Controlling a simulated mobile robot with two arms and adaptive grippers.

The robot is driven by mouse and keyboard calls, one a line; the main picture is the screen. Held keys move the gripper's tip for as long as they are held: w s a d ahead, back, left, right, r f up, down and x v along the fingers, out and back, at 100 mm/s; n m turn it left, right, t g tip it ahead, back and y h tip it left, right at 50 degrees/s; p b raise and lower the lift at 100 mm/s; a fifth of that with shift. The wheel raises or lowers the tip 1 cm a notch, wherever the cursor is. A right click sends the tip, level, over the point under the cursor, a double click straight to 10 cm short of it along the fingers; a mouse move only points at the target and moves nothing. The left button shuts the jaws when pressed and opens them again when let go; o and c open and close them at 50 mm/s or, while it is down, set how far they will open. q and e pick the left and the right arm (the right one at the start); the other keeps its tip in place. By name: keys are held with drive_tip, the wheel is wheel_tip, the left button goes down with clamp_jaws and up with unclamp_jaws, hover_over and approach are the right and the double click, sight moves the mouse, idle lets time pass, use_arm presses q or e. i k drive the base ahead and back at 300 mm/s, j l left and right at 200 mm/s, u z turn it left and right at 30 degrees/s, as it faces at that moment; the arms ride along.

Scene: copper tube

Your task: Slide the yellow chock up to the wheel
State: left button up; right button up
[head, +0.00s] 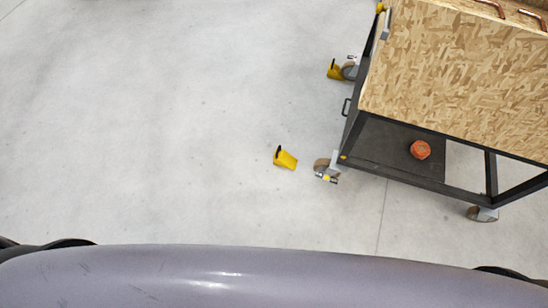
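A yellow chock (286,159) with a dark end at its upper left lies on the grey floor. It is a short gap to the left of the near-left caster wheel (321,165) of a cart and does not touch it. A second yellow chock (333,70) is close to the cart's far-left wheel (349,70); whether they touch is hard to tell. Neither of my grippers is in view.
The cart has a chipboard top (460,75), a dark frame and a lower shelf (375,150) holding an orange round object (420,149). Copper tubes (490,8) lie on top at the back. Another caster (482,213) stands at the near right. The floor (130,140) to the left is clear.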

sight(282, 158)
drive_tip(key=i+j+z, duration=0.6)
drive_tip(key=i+j, duration=0.1)
drive_tip(key=j, duration=0.05)
